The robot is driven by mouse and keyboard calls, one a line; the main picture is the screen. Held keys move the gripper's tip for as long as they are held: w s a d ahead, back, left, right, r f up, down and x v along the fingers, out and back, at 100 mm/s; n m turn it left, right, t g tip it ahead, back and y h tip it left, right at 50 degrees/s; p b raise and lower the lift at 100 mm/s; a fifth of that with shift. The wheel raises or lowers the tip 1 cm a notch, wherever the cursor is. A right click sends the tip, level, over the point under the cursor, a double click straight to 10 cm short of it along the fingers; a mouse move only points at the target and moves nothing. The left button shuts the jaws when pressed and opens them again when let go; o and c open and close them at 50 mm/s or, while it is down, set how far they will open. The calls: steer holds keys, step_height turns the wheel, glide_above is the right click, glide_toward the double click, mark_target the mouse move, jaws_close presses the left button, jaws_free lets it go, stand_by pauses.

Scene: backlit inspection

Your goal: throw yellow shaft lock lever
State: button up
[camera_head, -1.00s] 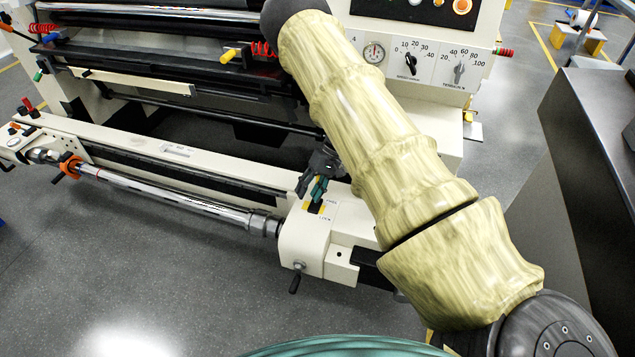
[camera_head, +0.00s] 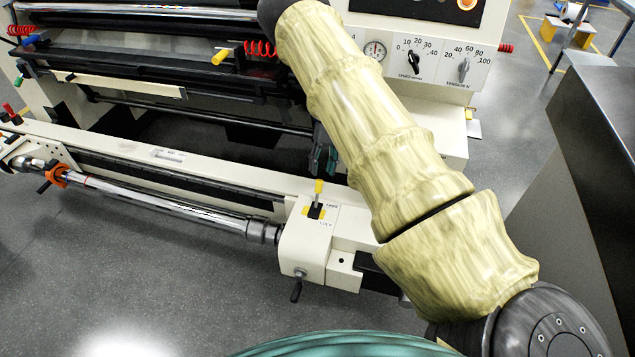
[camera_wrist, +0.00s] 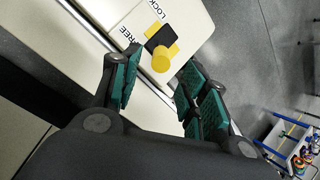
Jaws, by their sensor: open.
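The yellow shaft lock lever (camera_head: 319,187) stands up from a black slot plate with yellow marks on the white end housing (camera_head: 304,243). The labels FREE and LOCK are printed beside the slot. In the wrist view the lever's round yellow knob (camera_wrist: 161,60) shows just beyond my fingertips, in line with the gap. I cannot tell exactly how far the lever tilts. My gripper (camera_wrist: 162,84) is open and empty, its green pads apart. In the head view it sits above and behind the lever, partly hidden by my arm.
A chrome shaft (camera_head: 170,205) with an orange collar (camera_head: 57,175) runs left from the housing. A black crank handle (camera_head: 296,290) hangs at the housing's front. The control panel (camera_head: 425,60) stands behind my arm. A dark cabinet (camera_head: 590,130) stands at right. Front floor is clear.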

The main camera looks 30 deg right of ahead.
mark_target(319, 184)
steer(key=shift+x, duration=3.25)
